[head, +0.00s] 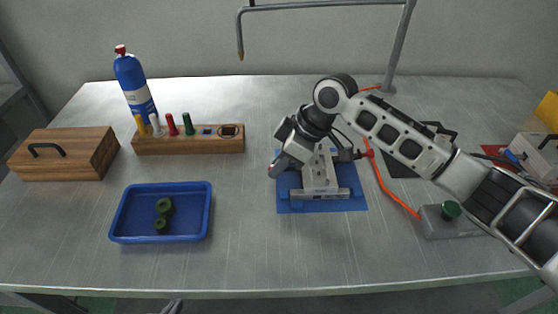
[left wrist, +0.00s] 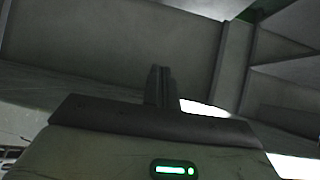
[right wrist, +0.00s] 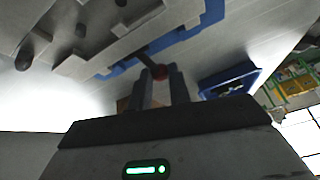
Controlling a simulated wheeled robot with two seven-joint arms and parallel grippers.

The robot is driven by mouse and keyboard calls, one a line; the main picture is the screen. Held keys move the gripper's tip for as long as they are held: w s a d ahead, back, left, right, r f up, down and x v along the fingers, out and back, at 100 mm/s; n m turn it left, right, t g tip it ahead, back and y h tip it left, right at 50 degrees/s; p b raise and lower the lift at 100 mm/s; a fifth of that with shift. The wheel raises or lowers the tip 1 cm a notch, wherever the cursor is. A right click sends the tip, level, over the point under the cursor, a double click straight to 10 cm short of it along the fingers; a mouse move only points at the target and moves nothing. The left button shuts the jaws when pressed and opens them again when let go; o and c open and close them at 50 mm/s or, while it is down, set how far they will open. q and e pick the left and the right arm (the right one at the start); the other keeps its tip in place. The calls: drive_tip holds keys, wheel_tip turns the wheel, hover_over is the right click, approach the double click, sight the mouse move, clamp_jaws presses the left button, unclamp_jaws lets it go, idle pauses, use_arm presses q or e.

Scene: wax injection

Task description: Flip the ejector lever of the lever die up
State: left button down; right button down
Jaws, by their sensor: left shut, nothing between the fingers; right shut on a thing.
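The lever die (head: 320,178) is a grey metal block on a blue mat (head: 322,206) at the middle of the table. My right gripper (head: 276,168) is at the die's left side in the head view. In the right wrist view, my right gripper (right wrist: 161,88) is shut on the red knob (right wrist: 160,72) of the ejector lever, whose dark rod runs up to the die (right wrist: 120,30). The head view hides the knob behind the gripper. My left gripper (head: 172,307) barely shows at the bottom edge. The left wrist view shows its fingers (left wrist: 160,88) shut and empty.
A blue tray (head: 118,226) with dark green pieces is at the left. Behind it are a wooden rack (head: 190,146), a blue bottle (head: 134,84) and a wooden box (head: 65,155). A grey box with a green button (head: 451,211) is at the right, near an orange hose (head: 394,198).

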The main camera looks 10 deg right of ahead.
drive_tip(key=shift+d+r+y, duration=0.2)
drive_tip(key=shift+y, duration=0.5)
drive_tip(key=shift+d+r+t+y+b, duration=0.15)
drive_tip(key=shift+y+b, duration=0.1)
drive_tip(key=shift+y, duration=0.3)
drive_tip(key=shift+d+r+t+y+b, duration=0.1)
drive_tip(key=shift+r+t+y+b, duration=0.1)
drive_tip(key=shift+y, duration=0.35)
drive_tip(key=shift+d+r+y, duration=0.1)
drive_tip(key=shift+r+y, duration=0.05)
drive_tip(key=shift+y, duration=0.15)
drive_tip(key=shift+s, duration=0.1)
drive_tip(key=c, duration=1.3)
unclamp_jaws()
